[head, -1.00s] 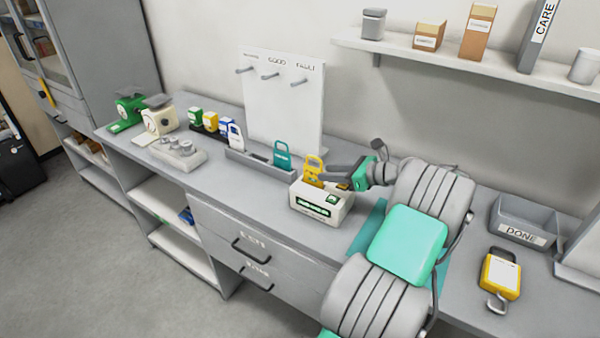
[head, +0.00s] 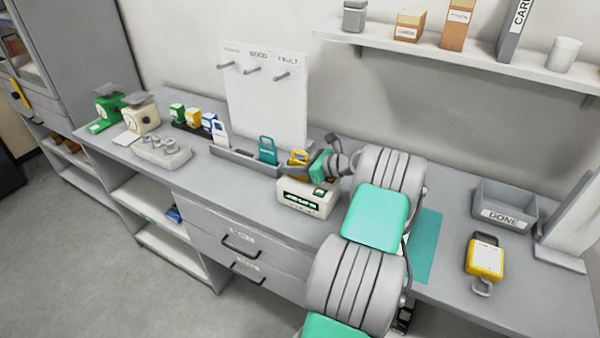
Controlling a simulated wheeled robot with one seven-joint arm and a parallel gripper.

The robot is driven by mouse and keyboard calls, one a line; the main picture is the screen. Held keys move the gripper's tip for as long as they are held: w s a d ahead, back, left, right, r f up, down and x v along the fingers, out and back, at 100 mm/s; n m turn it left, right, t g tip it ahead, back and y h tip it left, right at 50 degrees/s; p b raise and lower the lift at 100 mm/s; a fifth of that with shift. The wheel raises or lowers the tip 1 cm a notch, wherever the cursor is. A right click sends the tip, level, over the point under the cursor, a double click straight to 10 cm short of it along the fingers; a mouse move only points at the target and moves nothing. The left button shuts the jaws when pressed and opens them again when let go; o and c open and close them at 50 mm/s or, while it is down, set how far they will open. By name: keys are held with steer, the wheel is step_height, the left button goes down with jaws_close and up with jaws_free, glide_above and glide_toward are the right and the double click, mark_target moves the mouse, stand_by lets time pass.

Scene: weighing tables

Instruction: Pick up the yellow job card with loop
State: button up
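The yellow job card with loop (head: 298,157) stands at the right end of the grey card rack (head: 235,156) on the bench.
The white display box (head: 308,197) stands close in front of my gripper. A pegboard (head: 265,95) rises behind the rack. A yellow device with a hook (head: 485,257) and the DONE bin (head: 503,206) are at right. A shelf (head: 480,57) hangs above.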

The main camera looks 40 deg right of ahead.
jaws_close()
steer(key=shift+r, duration=0.15)
stand_by(0.4)
step_height(320, 180, up, 10)
steer(key=shift+f+b, duration=0.1)
steer(key=shift+b, duration=0.45)
